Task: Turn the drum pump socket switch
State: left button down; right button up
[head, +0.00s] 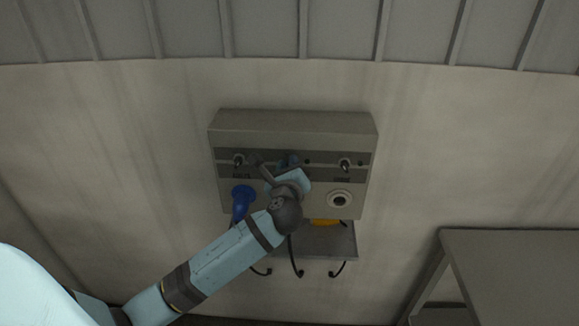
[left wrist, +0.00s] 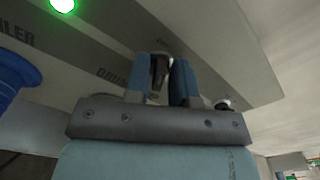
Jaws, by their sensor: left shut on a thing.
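A grey socket box (head: 290,123) is on the wall in the head view, with a row of switches across its front. My left gripper (head: 287,163) is at the middle of this row and hides the switch there. In the left wrist view, the fingers of my left gripper (left wrist: 161,82) are closed around a dark switch knob (left wrist: 159,68). A label starting with "DRUM" (left wrist: 113,76) is printed beside it, so this is the drum pump socket switch. Its exact angle is hard to tell. My right gripper is not in view.
A left switch (head: 238,160) and a right switch (head: 345,164) flank my gripper. A blue plug (head: 241,202) sits at lower left, and an empty-looking round socket (head: 340,200) at right. A shelf with hooks (head: 340,241) is below. A green lamp (left wrist: 63,5) glows. A grey table (head: 515,265) stands right.

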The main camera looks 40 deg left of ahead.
pick_arm(q)
jog(key=c, duration=1.2)
grip_release()
jog(key=b+v, duration=0.3)
jog(key=v, duration=1.1)
jog(key=shift+a, duration=0.15)
